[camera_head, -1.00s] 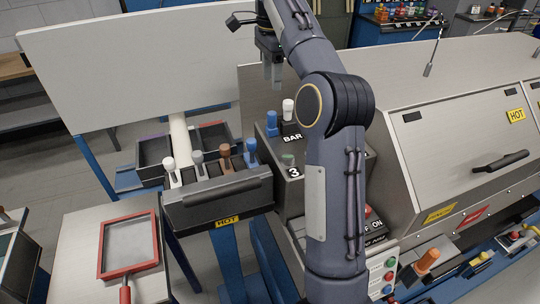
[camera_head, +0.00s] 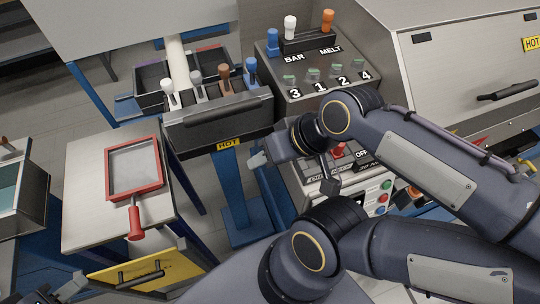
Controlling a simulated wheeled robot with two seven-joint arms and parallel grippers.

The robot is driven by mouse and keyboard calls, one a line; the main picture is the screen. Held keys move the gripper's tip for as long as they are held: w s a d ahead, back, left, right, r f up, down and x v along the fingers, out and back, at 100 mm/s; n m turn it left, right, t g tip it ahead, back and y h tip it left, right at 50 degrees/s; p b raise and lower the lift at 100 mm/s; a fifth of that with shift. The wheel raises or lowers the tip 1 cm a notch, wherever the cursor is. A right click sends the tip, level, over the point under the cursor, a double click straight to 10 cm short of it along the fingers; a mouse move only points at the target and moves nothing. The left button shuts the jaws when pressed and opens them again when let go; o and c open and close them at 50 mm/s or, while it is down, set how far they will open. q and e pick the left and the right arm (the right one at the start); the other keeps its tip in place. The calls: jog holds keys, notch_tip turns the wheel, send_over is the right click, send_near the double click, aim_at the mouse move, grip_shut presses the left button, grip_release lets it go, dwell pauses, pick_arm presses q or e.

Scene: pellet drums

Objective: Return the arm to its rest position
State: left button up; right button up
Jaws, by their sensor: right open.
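My right arm comes in from the right, folded back on itself, with grey links and dark joints. Its gripper (camera_head: 292,170) is open, its fingers spread apart above the gap between the hopper box and the control panel. Nothing shows between the fingers. A small part of my left gripper (camera_head: 58,293) shows at the bottom left edge; most of it is cut off, and its jaws are unclear.
A box with coloured levers and a HOT label (camera_head: 217,122) stands left of the right gripper. The console (camera_head: 310,103) and button panel (camera_head: 335,205) are close by. A red-framed sieve (camera_head: 134,170) lies on a table (camera_head: 85,225). A machine hood (camera_head: 465,70) is at right.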

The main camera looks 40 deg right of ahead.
jog(key=shift+s+a+f, duration=0.15)
jog(key=shift+f, duration=0.15)
jog(key=shift+f, duration=0.1)
notch_tip(320, 180, down, 4)
jog(key=b, duration=0.4)
jog(key=shift+f, duration=0.1)
jog(key=shift+c, duration=1)
